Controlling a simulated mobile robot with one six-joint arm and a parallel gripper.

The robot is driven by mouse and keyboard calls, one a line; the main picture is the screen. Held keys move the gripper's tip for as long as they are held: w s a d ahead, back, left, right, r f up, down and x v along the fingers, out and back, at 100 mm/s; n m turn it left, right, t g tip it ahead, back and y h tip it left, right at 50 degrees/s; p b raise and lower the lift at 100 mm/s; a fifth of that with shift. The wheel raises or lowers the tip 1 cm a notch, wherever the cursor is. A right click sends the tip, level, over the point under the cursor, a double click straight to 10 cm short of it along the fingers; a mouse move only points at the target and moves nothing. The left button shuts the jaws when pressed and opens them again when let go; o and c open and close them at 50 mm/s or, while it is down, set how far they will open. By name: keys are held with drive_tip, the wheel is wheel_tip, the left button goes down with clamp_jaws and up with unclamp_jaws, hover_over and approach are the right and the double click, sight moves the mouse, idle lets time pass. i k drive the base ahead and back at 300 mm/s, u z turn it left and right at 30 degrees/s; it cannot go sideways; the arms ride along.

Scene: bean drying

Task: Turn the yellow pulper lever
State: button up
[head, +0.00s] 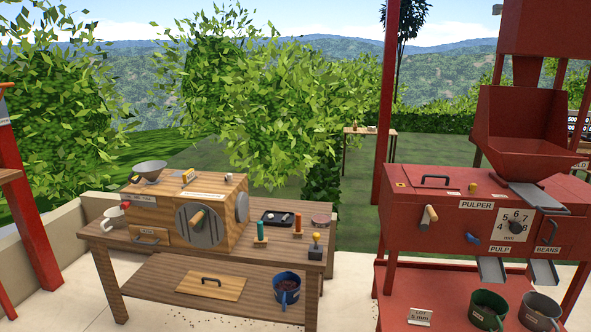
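The red pulper (440,235) stands at the right, with a PULPER label on its front. A tan-yellow handle (431,213) sticks out of its front left, tilted, with a pale mount at its lower end. A blue lever (472,238) sits below the label. A white dial (515,226) with numbers is on the right of the front. My gripper is not in view.
A red hopper (520,125) tops the pulper. Two chutes marked PULP (491,269) and BEANS (542,271) jut forward above a green mug (488,309) and a grey mug (540,311). A wooden table (108,245) with a wooden machine (160,220) stands left; pale floor lies between.

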sight(472, 187)
drive_tip(key=z, duration=0.25)
drive_tip(key=k, duration=0.8)
drive_tip(key=z, duration=0.85)
drive_tip(key=i, duration=0.5)
drive_tip(key=z, duration=0.35)
drive_tip(key=i, duration=1.65)
drive_tip(key=u, duration=0.9)
drive_tip(key=i, duration=0.55)
drive_tip(key=u, duration=0.25)
